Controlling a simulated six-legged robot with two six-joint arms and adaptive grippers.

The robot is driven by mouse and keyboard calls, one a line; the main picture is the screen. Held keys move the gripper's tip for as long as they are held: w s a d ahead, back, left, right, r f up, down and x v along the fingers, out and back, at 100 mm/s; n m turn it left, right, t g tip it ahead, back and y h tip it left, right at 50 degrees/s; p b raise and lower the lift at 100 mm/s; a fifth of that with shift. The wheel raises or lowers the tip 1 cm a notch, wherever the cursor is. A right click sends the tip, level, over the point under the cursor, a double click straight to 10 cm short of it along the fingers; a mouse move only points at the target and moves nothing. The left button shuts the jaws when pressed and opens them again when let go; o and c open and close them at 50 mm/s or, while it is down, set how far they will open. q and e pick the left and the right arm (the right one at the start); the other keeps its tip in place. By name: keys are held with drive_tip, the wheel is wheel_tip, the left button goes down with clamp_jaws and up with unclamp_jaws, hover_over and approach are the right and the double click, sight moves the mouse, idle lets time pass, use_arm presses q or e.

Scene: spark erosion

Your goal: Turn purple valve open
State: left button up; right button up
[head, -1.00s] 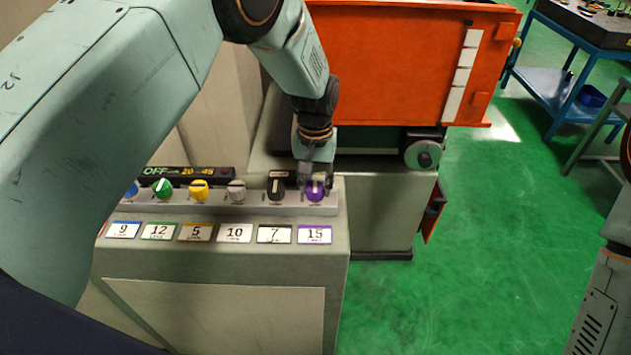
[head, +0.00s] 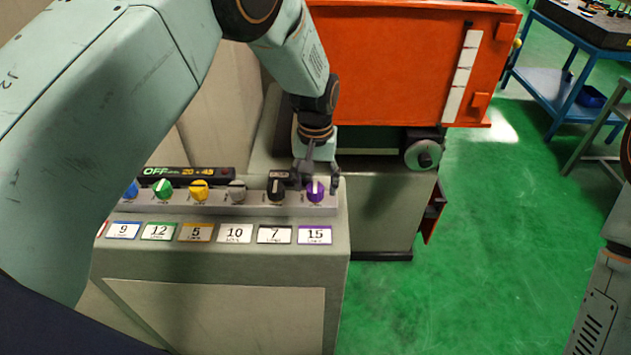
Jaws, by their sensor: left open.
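The purple valve (head: 315,191) is a round knob with a pale stripe that stands roughly upright in the picture. It sits at the right end of a row of coloured knobs on the grey panel, above a purple-framed label reading 15 (head: 314,235). My left gripper (head: 318,182) is open, with its fingers spread just behind and above the purple valve. I cannot tell whether a finger touches it. Part of my right arm shows at the right edge; its gripper is out of view.
A black knob (head: 275,190) stands close left of the purple one, with grey (head: 237,191), yellow (head: 199,190), green (head: 162,188) and blue (head: 131,190) knobs further left. A display (head: 185,172) reads OFF. An orange machine part (head: 400,65) rises behind.

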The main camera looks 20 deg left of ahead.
sight(315, 187)
use_arm(q)
wheel_tip(315, 187, up, 12)
idle(0.4)
drive_tip(key=shift+s+f, duration=0.15)
